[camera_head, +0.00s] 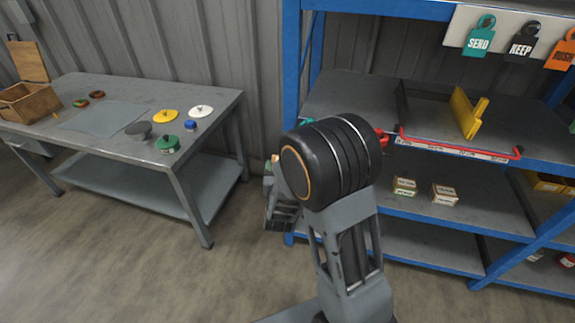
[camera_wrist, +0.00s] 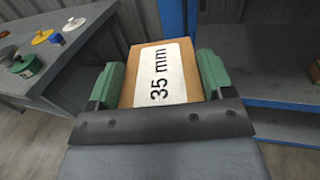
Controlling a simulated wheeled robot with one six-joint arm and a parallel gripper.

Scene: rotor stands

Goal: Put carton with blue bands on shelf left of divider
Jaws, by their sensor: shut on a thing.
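In the wrist view, my gripper (camera_wrist: 160,78) is shut on a brown carton (camera_wrist: 127,92) between its green finger pads. The carton's top bears a white label reading "35 mm"; I see no blue bands on the faces in view. In the head view, my gripper (camera_head: 273,187) is mostly hidden by my arm, left of the blue-framed rack, and the carton cannot be made out. A yellow upright divider (camera_head: 466,113) stands on the rack's grey shelf (camera_head: 345,92). My arm covers part of this shelf's left front.
A red rail (camera_head: 460,148) runs along the shelf's front. Two small cartons, one green-banded (camera_head: 404,186) and one reddish (camera_head: 444,194), sit on the shelf below. A blue post (camera_head: 291,60) bounds the rack's left. A workbench (camera_head: 225,103) with several knobbed discs stands left.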

